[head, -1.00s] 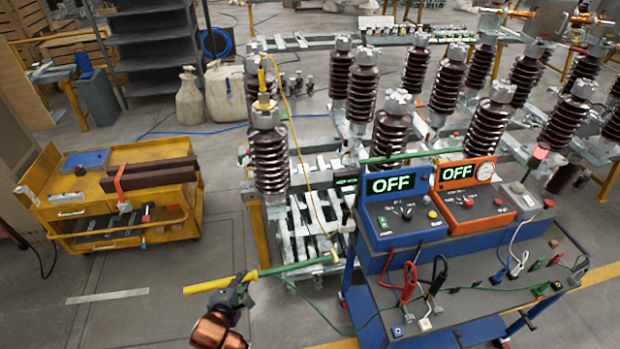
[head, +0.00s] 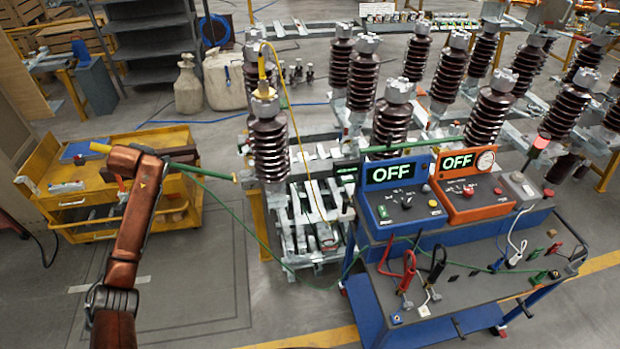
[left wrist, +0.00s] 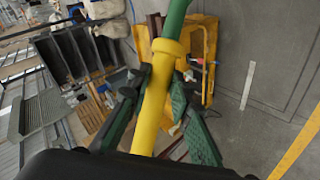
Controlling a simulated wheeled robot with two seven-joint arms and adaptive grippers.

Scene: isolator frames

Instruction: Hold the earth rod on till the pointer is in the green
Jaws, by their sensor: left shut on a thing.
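The earth rod (head: 208,175) has a yellow handle and a green shaft with a pale tip. In the head view it lies nearly level in the air, its tip left of the nearest brown insulator (head: 268,150) and apart from it. My left gripper (left wrist: 158,80) is shut on the yellow handle, just below its collar; my forearm hides most of it in the head view. The round white gauge (head: 486,161) is on the orange unit (head: 468,200); its pointer is too small to read. My right gripper is out of view.
The blue unit (head: 404,205) and the orange unit both read OFF on the grey trolley (head: 450,300). A green cable hangs between rod and trolley. A yellow cart (head: 185,215) stands behind the rod. A red lamp (head: 540,143) is at the right. Floor at front left is clear.

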